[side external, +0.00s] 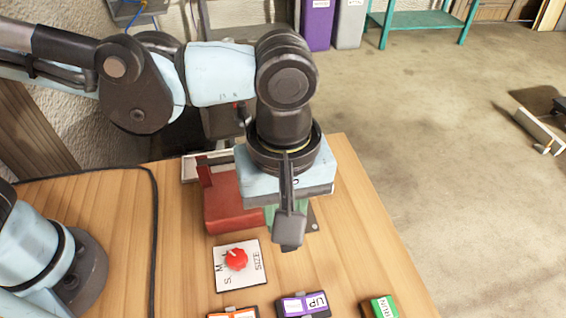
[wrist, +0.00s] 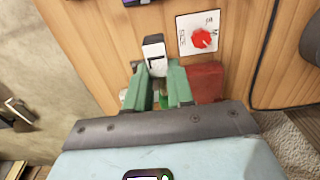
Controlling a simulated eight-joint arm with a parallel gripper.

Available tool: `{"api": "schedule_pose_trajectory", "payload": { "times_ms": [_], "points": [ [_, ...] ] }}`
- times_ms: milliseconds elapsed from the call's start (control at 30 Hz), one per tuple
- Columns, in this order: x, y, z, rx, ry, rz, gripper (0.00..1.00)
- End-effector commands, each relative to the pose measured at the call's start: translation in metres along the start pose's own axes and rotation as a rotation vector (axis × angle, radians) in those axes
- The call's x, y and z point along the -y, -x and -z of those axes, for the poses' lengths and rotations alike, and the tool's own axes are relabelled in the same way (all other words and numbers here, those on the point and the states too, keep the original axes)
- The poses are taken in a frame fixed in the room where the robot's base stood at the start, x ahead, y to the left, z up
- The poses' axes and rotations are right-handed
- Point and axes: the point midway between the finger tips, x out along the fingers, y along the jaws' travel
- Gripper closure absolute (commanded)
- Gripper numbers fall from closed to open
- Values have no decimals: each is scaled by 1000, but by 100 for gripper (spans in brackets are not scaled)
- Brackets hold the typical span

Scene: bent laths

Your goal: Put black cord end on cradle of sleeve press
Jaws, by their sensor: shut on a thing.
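My gripper (wrist: 160,82) has two green fingers and points down over the table beside the red block. It is shut on a small piece, mostly hidden between the fingers; I cannot tell whether this is the black cord end. A white and black part (wrist: 154,56) shows just beyond the fingertips. The red block (side external: 226,203), possibly part of the sleeve press, stands left of my gripper; it also shows in the wrist view (wrist: 208,84). The cradle cannot be made out; my wrist hides that area in the side view.
A white dial plate with a red knob (side external: 236,260) lies in front of the red block. Orange, purple (side external: 303,305) and green (side external: 380,307) labelled boxes sit along the front. A black cable (side external: 155,225) crosses the table at left. The table's right edge is close to my gripper.

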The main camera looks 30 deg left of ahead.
Motion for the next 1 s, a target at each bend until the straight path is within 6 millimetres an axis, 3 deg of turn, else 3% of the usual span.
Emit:
{"api": "schedule_pose_trajectory", "payload": {
  "times_ms": [500,733,1000],
  "points": [
    [-38,-59,91,0,4,0,100],
    [-42,-70,102,0,0,0,100],
    [-42,-103,101,0,0,0,100]
  ]
}}
